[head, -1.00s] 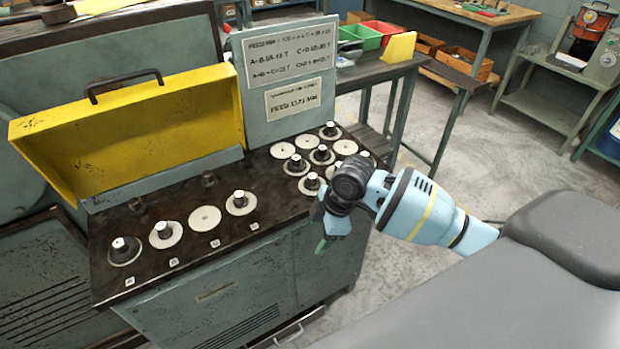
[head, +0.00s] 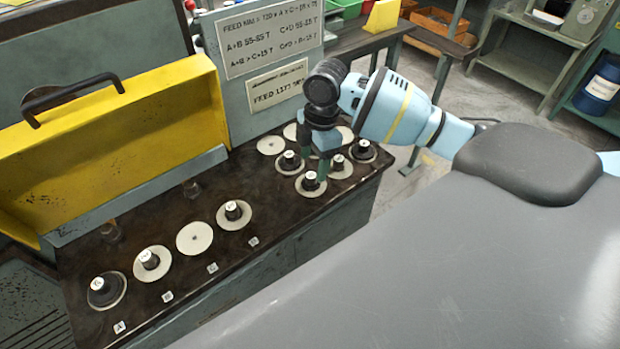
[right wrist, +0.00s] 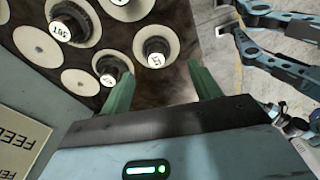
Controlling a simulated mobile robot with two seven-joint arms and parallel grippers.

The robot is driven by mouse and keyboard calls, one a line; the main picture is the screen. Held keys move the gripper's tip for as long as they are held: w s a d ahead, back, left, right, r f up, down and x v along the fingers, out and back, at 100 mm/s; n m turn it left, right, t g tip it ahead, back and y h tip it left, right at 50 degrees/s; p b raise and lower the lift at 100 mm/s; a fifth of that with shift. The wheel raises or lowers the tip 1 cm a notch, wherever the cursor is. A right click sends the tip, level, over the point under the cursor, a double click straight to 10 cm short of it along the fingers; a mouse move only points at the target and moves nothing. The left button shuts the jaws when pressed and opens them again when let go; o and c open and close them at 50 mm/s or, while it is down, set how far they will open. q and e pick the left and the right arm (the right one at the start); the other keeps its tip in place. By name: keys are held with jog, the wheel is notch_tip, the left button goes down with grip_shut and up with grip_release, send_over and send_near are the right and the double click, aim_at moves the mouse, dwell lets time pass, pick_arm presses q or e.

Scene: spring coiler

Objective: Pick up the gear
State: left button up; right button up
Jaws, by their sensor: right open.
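Several dark gears with white-topped hubs sit on pale discs on the black machine top. One gear (head: 310,182) is at the front of the right-hand group, others (head: 338,163) (head: 289,161) close around it. Which gear the task means cannot be told. My right gripper (head: 316,168) points down over this group, open and empty, its green fingers partly covering the gears behind. In the right wrist view the open fingers (right wrist: 163,85) straddle the area just below a gear (right wrist: 154,52), with another gear (right wrist: 110,68) beside the left finger. My left gripper is not seen.
A front row holds more gears (head: 232,212) and a bare disc (head: 194,238) behind letter tags. A raised yellow cover (head: 120,140) stands at left. A grey sign panel (head: 235,105) stands close behind my right gripper.

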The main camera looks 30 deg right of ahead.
aim_at(311, 175)
jog(key=shift+a+f, duration=0.1)
jog(key=shift+f, duration=0.5)
jog(key=shift+w+a+f, duration=0.1)
jog(key=shift+w+f, duration=0.05)
jog(key=shift+f, duration=1.05)
jog(key=shift+w+a+f, duration=0.1)
jog(key=shift+f, duration=1.05)
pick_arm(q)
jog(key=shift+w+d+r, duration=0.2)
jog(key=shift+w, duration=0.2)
pick_arm(e)
jog(key=shift+c, duration=0.2)
jog(key=c, duration=1.2)
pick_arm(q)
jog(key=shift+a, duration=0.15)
pick_arm(e)
jog(key=shift+o, duration=0.2)
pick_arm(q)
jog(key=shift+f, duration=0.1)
pick_arm(e)
jog(key=shift+r, duration=0.1)
